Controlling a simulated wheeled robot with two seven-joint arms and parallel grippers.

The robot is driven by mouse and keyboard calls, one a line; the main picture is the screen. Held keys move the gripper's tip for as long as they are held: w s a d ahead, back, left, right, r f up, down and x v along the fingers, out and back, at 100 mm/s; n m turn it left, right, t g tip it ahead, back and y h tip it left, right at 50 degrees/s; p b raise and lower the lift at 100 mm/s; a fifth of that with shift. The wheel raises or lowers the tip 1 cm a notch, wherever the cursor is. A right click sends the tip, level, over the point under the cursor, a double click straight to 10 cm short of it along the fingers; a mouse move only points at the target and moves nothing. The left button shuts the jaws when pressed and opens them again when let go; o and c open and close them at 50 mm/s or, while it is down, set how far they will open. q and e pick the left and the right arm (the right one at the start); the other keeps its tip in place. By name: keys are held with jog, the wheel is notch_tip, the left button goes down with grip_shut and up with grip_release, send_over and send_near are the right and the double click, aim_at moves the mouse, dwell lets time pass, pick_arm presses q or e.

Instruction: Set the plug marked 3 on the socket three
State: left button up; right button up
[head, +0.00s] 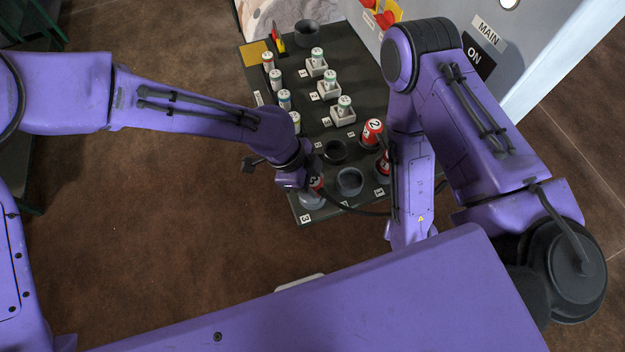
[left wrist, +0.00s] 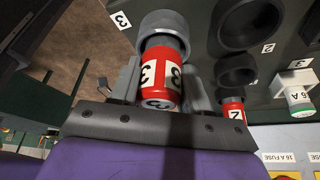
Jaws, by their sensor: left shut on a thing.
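The plug marked 3 is red with white labels and a grey lower end, and shows in the left wrist view (left wrist: 160,75). My left gripper (left wrist: 160,90) is shut on it, one finger on each side. Its grey end lines up with the grey ring of socket three (left wrist: 163,22), beside the label 3; I cannot tell how deep it sits. In the head view the left gripper (head: 308,180) is over socket three (head: 312,201) at the board's near left corner and partly hides the plug. My right gripper is not in view; only its arm shows.
The dark board (head: 322,120) also carries a red plug marked 2 (head: 372,131), another red plug (head: 383,167), an empty grey socket (head: 350,181), a dark socket (head: 335,151) and several small white fuses. My right arm stands close on the right. A black cable runs near the plug.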

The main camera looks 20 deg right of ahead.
pick_arm(q)
jog(key=shift+f+b, duration=0.3)
jog(key=shift+f, duration=0.2)
jog(key=o, duration=0.9)
jog(key=shift+c, duration=0.2)
jog(key=p+v, duration=0.5)
jog(key=v, duration=0.1)
jog(key=shift+a+r, duration=0.15)
jog(key=shift+r, duration=0.05)
jog(key=shift+v, duration=2.3)
